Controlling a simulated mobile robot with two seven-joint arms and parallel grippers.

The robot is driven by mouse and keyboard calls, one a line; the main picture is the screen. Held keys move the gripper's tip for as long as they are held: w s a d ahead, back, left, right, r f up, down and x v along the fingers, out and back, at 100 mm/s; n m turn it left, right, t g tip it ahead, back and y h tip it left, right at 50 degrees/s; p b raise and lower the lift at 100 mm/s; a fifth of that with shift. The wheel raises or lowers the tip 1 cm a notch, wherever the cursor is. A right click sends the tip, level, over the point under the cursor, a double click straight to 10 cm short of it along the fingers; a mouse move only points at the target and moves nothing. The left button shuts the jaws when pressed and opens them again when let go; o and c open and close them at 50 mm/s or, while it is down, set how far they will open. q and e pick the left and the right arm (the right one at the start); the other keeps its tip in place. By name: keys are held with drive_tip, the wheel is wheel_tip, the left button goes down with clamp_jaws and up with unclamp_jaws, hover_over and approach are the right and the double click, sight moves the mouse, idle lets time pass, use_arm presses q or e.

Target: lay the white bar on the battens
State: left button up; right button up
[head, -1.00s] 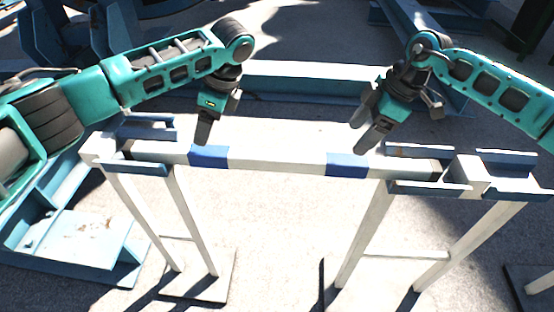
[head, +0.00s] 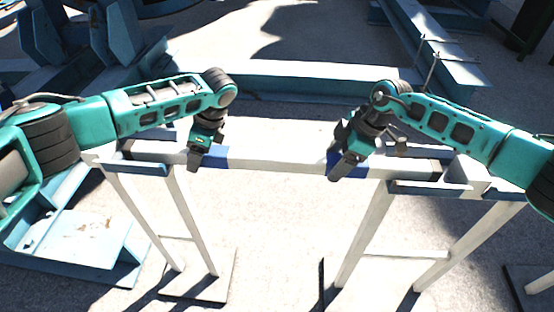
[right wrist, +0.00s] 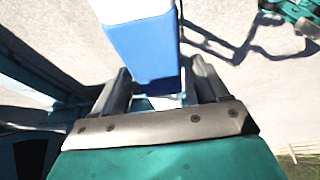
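The white bar (head: 275,164) with two blue bands lies level across two white trestles, its ends in blue channel pieces. My left gripper (head: 196,160) is at the left blue band (head: 219,157), pointing down; its finger gap is hidden. My right gripper (head: 342,166) is at the right blue band. In the right wrist view, my right gripper (right wrist: 160,88) has its fingers apart on either side of the blue band (right wrist: 146,48), with the bar between them. I cannot clearly identify the battens.
The left trestle (head: 192,222) and right trestle (head: 362,232) stand on pale ground with open floor between them. A long blue-white beam (head: 290,70) lies behind the bar. A blue steel frame (head: 75,235) stands at the lower left, more beams at the upper right.

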use_arm(q)
clamp_jaws()
use_arm(e)
clamp_jaws()
use_arm(q)
drive_tip(key=shift+r, duration=0.1)
use_arm(e)
drive_tip(key=shift+r, duration=0.1)
